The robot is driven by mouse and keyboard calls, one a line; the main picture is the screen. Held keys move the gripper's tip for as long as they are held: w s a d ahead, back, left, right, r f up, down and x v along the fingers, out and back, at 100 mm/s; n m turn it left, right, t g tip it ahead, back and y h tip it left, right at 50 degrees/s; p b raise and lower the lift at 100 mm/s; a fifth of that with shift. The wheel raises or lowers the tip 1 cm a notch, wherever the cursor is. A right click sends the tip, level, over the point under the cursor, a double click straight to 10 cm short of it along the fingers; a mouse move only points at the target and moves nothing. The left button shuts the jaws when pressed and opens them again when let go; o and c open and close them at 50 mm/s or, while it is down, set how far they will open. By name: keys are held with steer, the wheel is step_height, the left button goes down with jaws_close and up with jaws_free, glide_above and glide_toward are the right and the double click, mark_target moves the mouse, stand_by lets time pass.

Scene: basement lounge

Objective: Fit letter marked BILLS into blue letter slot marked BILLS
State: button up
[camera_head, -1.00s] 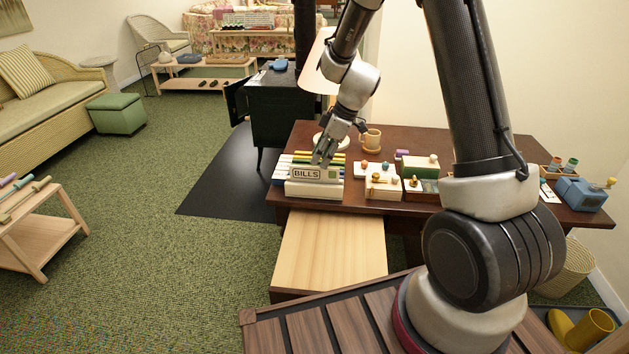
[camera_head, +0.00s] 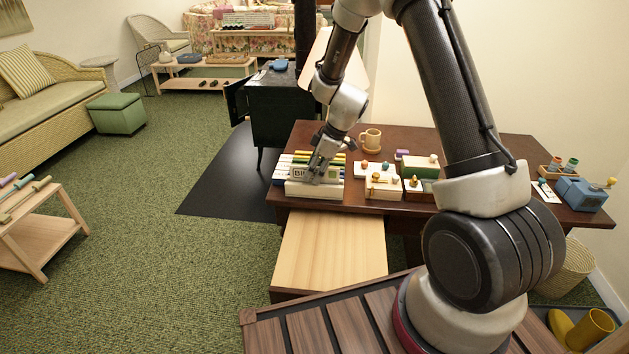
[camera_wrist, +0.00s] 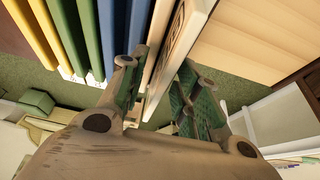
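The letter marked BILLS (camera_head: 299,174) is a cream card standing upright in a pale stand (camera_head: 314,190) at the desk's front left. My gripper (camera_head: 320,175) is down over it and hides part of its lettering. In the wrist view my open fingers (camera_wrist: 162,88) lie on either side of the letter (camera_wrist: 182,42), seen nearly edge-on; a gap shows on the right finger's side. Behind it is a rack (camera_head: 283,169) with blue, green and yellow dividers. The blue dividers (camera_wrist: 92,40) are nearest the letter in the wrist view. No BILLS mark on a blue slot is legible.
A pale wooden surface (camera_head: 330,250) lies in front.

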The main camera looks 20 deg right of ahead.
steer(key=shift+f, duration=0.15)
jaws_close()
stand_by(0.4)
